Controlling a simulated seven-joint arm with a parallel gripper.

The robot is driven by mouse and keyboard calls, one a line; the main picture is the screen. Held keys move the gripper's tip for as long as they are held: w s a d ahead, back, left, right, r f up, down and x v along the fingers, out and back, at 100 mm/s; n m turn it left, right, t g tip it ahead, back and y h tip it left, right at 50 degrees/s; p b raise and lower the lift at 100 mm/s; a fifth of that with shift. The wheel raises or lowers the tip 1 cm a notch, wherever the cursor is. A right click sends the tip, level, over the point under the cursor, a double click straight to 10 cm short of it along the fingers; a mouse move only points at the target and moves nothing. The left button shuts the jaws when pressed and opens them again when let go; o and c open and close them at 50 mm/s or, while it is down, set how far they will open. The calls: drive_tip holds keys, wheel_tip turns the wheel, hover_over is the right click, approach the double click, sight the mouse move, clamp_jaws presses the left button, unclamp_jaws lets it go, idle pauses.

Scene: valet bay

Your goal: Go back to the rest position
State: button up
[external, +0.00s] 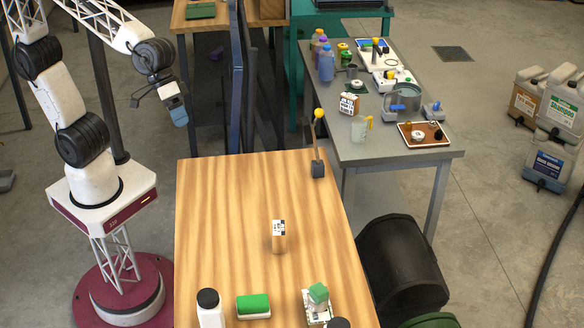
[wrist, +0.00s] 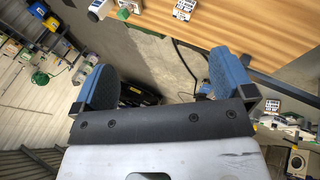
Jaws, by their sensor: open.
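My gripper (external: 180,117) hangs from the raised arm just left of the far left corner of the wooden table (external: 225,200), off the tabletop and pointing down. In the wrist view, my gripper's two blue finger pads (wrist: 165,82) stand wide apart with nothing between them. The gripper is open and touches nothing that I can see. The wooden table (wrist: 265,30) also shows at the upper right of the wrist view.
On the table stand a small labelled box (external: 279,240), a white bottle (external: 210,310), a green sponge (external: 253,305), a green-topped item (external: 318,303) and a yellow-tipped stick in a dark block (external: 318,168). A grey bench (external: 365,150) with containers stands behind. A dark blue upright (external: 236,80) rises near my gripper.

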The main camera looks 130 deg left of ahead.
drive_tip(key=s+d+f+m+g, duration=0.1)
drive_tip(key=s+d+m+g, duration=0.1)
drive_tip(key=s+m, duration=0.3)
drive_tip(key=s+d+f+m+g, duration=0.1)
drive_tip(key=s+d+m, duration=0.3)
drive_tip(key=s, duration=1)
drive_tip(key=shift+s+d+f+m+g+y, duration=0.2)
drive_tip(key=shift+f+m+g+y, duration=0.25)
drive_tip(key=shift+m, duration=0.85)
